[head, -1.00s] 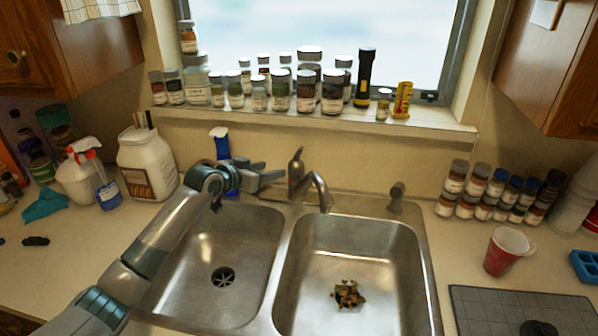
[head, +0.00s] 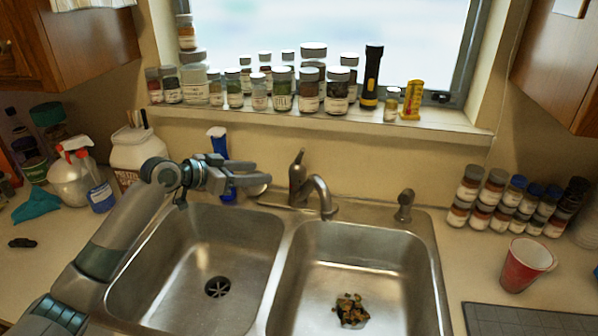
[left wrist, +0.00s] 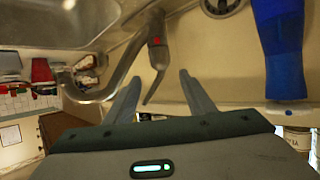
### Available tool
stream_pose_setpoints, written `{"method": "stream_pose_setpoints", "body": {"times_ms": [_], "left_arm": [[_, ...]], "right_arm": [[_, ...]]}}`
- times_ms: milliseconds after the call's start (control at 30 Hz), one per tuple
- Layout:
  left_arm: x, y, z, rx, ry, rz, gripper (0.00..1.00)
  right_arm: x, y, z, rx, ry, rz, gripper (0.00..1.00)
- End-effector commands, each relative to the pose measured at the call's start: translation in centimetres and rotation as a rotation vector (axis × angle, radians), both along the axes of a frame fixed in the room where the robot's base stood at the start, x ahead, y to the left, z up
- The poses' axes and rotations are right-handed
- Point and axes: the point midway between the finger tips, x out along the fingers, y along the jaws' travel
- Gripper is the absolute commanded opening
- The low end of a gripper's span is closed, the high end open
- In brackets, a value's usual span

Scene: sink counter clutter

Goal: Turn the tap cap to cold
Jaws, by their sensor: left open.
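The metal tap (head: 300,182) stands behind the divider of the double sink, with its spout curving forward to the right. Its cap has a lever (head: 297,160) pointing up. In the left wrist view the tap cap (left wrist: 157,53) shows a red mark, and its lever points down the picture, toward the space between my fingers. My left gripper (head: 264,173) is open and empty, just left of the tap, with a small gap to it. It also shows in the left wrist view (left wrist: 160,77). My right gripper is not in view.
A blue bottle (head: 219,143) stands behind my left gripper. Jars (head: 282,92) and a black flashlight (head: 371,78) line the sill. A soap dispenser (head: 404,206) is right of the tap. Scraps (head: 350,310) lie in the right basin (head: 390,265); the left basin (head: 205,245) is empty.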

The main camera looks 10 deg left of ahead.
Motion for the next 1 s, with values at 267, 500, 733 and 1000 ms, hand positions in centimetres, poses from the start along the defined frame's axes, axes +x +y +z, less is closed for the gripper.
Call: {"method": "stream_pose_setpoints", "body": {"times_ms": [267,500,733,1000], "left_arm": [[2.5,-2.0,-1.0,-0.002,0.002,0.000,0.49],[5.6,-4.5,-2.6,-0.003,0.003,0.001,0.49],[8.3,-6.7,-4.2,-0.002,0.003,0.000,0.49],[10.9,-8.7,-5.6,-0.002,0.002,0.000,0.49]], "right_arm": [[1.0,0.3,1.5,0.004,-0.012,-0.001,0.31],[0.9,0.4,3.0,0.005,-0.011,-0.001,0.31],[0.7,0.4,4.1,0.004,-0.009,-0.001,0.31],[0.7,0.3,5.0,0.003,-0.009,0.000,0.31]]}}
